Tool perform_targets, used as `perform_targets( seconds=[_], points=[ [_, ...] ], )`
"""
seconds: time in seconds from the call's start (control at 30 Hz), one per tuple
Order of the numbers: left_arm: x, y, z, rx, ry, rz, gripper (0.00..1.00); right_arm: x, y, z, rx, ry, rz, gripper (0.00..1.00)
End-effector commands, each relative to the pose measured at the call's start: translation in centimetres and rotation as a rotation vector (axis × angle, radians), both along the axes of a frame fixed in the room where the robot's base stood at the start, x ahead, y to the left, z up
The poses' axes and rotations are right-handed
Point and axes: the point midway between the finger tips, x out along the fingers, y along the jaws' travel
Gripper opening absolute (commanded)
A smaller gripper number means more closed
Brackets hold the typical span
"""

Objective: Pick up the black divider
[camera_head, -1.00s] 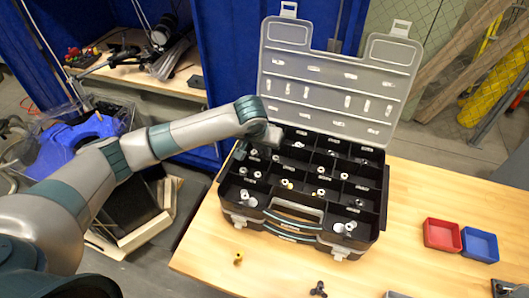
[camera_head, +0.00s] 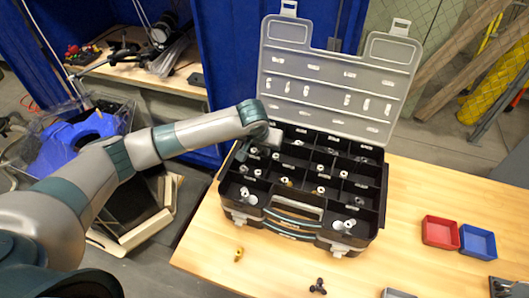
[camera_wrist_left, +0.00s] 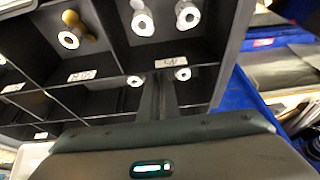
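The black organiser case (camera_head: 232,215) stands open on the wooden table, its compartments parted by thin black dividers (camera_head: 307,157). Dividers also show in the left wrist view (camera_wrist_left: 107,45). My left gripper (camera_head: 242,152) reaches from the left into the case's left side, at the back-left compartments. In the left wrist view its two narrow dark fingers (camera_wrist_left: 160,90) stand close together, at a divider. The dark fingers and dark divider blend, so I cannot tell whether they grip it. My right gripper is not in view.
The clear lid (camera_head: 335,75) stands raised behind the case. White and brass fittings (camera_head: 248,196) lie in several compartments. A yellow part (camera_head: 238,255) and a black three-lobed part (camera_head: 318,287) lie in front.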

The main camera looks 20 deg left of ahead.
Motion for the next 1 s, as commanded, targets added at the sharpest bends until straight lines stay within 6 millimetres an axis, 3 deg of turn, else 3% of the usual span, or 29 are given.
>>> perform_targets(
  seconds=[0.37,0.8,1.0],
  points=[
    [0.0,0.0,1.3,-0.002,-0.001,-0.001,0.0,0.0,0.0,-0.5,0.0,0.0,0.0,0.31],
    [0.1,0.0,8.1,-0.001,-0.003,0.0,0.0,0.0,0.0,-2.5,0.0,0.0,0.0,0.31],
    [0.0,0.0,9.8,-0.001,0.0,0.0,0.0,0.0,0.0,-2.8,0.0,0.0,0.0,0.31]
  ],
)
